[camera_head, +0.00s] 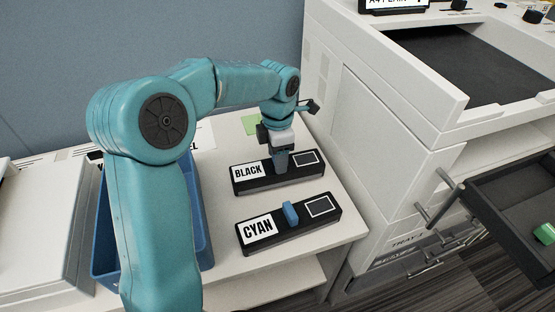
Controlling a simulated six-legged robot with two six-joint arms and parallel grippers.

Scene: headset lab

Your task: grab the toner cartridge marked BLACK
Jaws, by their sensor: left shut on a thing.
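The toner cartridge marked BLACK (248,175) lies on the white shelf top, a long black block with a white label at its left end and a framed dark patch at its right. My left gripper (282,160) is above its middle, pointing down and shut on it. The fingers hide the middle of the cartridge, where the grip is. The cartridge appears to rest on the surface; I cannot tell whether it is slightly lifted. My right gripper is out of view.
A cartridge marked CYAN (290,222) with a blue handle lies just in front. A blue bin (205,240) stands left, partly behind my arm. A white printer (385,130) rises close on the right, with an open dark drawer (500,215). A green note (250,123) lies behind.

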